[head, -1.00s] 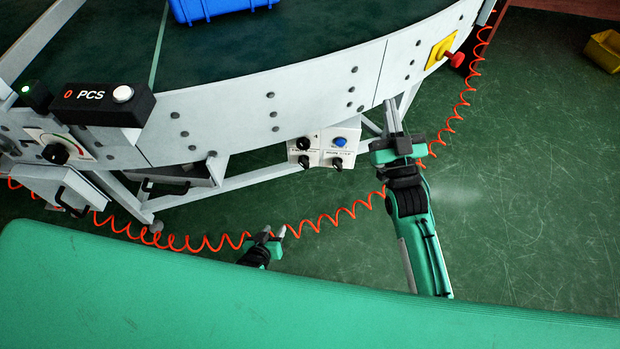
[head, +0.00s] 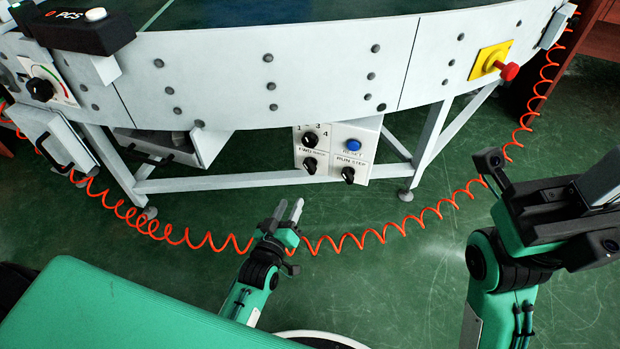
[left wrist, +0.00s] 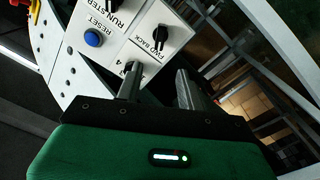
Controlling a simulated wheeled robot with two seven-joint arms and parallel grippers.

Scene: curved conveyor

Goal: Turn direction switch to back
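The direction switch (head: 310,165) is a black knob under the FWD BACK label, at the lower left of a white control box (head: 328,178) below the conveyor rim. It also shows in the left wrist view (left wrist: 160,38), ahead of the fingers; I cannot tell surely which way it points. My left gripper (head: 289,209) is open and empty, below and in front of the box, apart from the switch. Its two fingers are spread in the left wrist view (left wrist: 160,90). My right gripper (head: 600,185) is at the right edge, partly cut off; its finger gap is not clear.
The box also has a numbered selector knob (head: 310,140), a blue RESET button (head: 354,145) and a RUN STEP knob (head: 347,174). A red emergency button (head: 508,71) sits on the right rim. An orange coiled cable (head: 400,226) hangs across. The floor is otherwise open.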

